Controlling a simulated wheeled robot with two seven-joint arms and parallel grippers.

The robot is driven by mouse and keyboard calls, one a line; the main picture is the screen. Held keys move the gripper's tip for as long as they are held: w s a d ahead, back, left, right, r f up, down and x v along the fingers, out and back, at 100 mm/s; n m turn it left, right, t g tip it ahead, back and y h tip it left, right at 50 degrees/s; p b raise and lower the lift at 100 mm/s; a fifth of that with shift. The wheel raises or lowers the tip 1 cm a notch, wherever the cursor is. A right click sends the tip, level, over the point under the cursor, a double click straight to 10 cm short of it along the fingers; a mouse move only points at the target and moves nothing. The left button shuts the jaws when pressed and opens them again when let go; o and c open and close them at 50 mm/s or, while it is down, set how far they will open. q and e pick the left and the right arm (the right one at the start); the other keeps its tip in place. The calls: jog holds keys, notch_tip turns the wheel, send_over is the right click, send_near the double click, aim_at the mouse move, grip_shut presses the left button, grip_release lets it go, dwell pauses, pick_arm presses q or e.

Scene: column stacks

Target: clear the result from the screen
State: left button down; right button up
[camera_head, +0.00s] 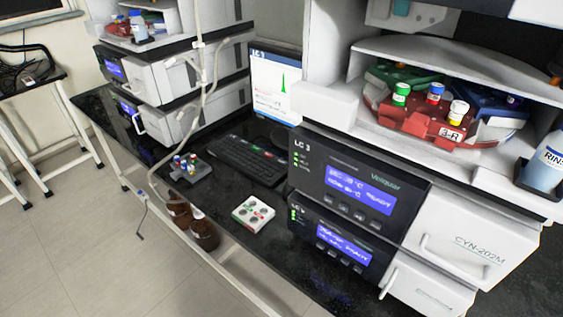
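The monitor screen (272,92) stands at the back of the black bench, partly hidden on its right by the near instrument stack. It shows a blue header, a green peak and small text I cannot read. A black keyboard (247,158) lies in front of it, with a few coloured keys, including green and red ones. The near stack's upper module (352,185), marked LC 3, has a lit blue display with buttons under it. The module below it has another lit blue display (343,241). Neither gripper is in view.
A white pad with round dark spots (253,213) lies near the bench's front edge. A grey rack with coloured-cap vials (187,168) sits left of the keyboard. Brown bottles (204,233) stand below the edge. An open tray of vials (430,118) tops the near stack. Tubing hangs by the left stack.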

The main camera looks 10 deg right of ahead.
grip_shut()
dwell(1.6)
